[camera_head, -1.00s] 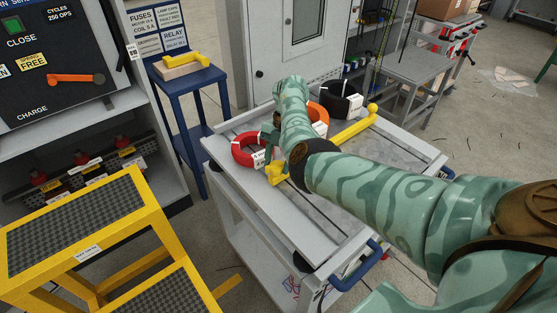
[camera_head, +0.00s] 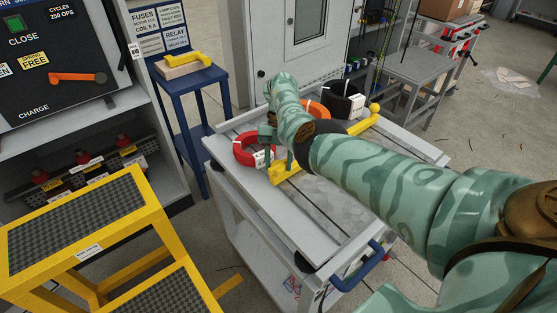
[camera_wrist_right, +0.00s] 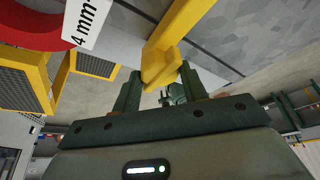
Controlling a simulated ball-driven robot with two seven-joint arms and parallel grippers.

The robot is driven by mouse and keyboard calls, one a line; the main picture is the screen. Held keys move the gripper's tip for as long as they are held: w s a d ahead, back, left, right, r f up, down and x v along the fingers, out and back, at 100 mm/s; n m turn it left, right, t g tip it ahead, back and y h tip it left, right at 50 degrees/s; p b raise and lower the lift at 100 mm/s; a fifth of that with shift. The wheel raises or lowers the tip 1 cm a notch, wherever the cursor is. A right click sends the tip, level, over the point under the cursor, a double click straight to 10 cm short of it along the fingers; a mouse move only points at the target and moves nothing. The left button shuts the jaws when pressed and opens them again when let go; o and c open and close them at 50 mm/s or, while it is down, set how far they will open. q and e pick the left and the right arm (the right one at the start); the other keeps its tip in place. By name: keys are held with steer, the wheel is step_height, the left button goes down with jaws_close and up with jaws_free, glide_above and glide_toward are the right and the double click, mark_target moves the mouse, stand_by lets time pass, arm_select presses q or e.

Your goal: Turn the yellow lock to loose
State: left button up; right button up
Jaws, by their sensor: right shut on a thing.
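A long yellow bar with a ball at one end (camera_head: 375,107) lies across the top of the grey cart; I cannot tell whether it is the yellow lock. My right gripper (camera_head: 279,158) reaches down to the near end of this bar, beside the red ring. In the right wrist view the gripper (camera_wrist_right: 160,78) has its dark green fingers on either side of the bar's yellow end block (camera_wrist_right: 161,62), shut on it. My forearm hides the bar's middle in the head view. My left gripper is not in view.
The grey cart (camera_head: 338,222) carries a red ring (camera_head: 238,157), an orange ring (camera_head: 318,108) and a black ring (camera_head: 350,94). A yellow step (camera_head: 75,218) stands front left. A blue stand (camera_head: 187,80) holds another yellow handle (camera_head: 187,60). A cabinet with an orange lever (camera_head: 78,78) is at left.

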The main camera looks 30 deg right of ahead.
steer(key=shift+f, duration=0.1)
steer(key=o, duration=1)
steer(key=shift+d, duration=0.1)
steer(key=shift+w+r, duration=0.2)
steer(key=shift+r, duration=0.3)
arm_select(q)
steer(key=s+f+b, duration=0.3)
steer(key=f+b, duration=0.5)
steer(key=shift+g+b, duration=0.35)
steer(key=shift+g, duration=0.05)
arm_select(e)
steer(key=v, duration=1.5)
steer(key=shift+d, duration=0.15)
steer(key=shift+w+r, duration=0.1)
